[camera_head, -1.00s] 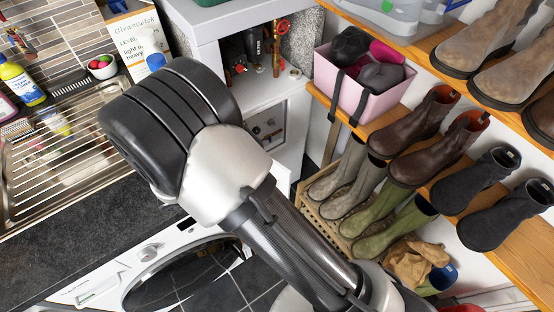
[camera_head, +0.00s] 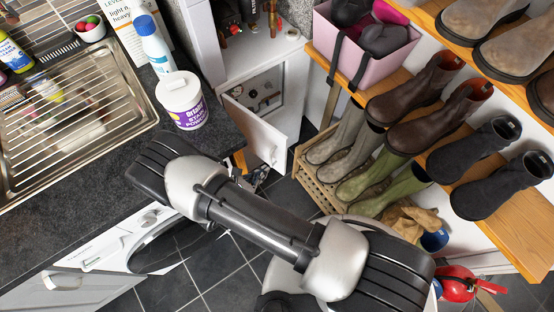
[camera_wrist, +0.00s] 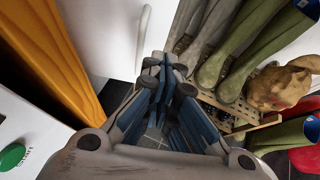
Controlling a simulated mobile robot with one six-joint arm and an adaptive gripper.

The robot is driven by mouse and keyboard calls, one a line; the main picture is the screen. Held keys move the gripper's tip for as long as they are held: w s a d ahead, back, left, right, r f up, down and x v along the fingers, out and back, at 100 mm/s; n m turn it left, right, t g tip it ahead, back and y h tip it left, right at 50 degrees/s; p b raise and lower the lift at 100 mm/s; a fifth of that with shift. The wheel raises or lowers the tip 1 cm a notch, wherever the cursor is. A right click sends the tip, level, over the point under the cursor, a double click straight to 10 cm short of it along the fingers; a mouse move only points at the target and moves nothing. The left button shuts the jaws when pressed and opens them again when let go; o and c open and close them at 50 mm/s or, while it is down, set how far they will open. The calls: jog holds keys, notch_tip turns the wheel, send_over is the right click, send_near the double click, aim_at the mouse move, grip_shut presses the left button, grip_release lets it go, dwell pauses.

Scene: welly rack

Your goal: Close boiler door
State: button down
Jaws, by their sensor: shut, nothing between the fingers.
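The boiler door (camera_head: 258,135) is a white panel with an upright bar handle (camera_head: 273,155). In the head view it stands open, swung out from the low boiler compartment (camera_head: 268,90), whose fittings show. In the wrist view the door's white face (camera_wrist: 105,35) fills the upper left-middle, with its pale handle (camera_wrist: 143,40). My gripper (camera_wrist: 165,68) is shut and empty, its tips just below and right of the handle in the picture. I cannot tell whether they touch the door. In the head view my arm mostly hides the gripper.
Boots stand in a slatted crate (camera_head: 325,190) to the right. The dark worktop (camera_head: 95,185) and washing machine (camera_head: 120,245) lie left.

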aim_at(283, 155)
jog(key=x, duration=0.5)
jog(key=r+b+x, duration=0.1)
jog(key=x, duration=0.1)
jog(key=shift+w+d, duration=0.35)
jog(key=shift+w, duration=0.05)
jog(key=shift+w+d+r, duration=0.1)
jog(key=shift+w+d, duration=0.2)
jog(key=shift+w, duration=0.1)
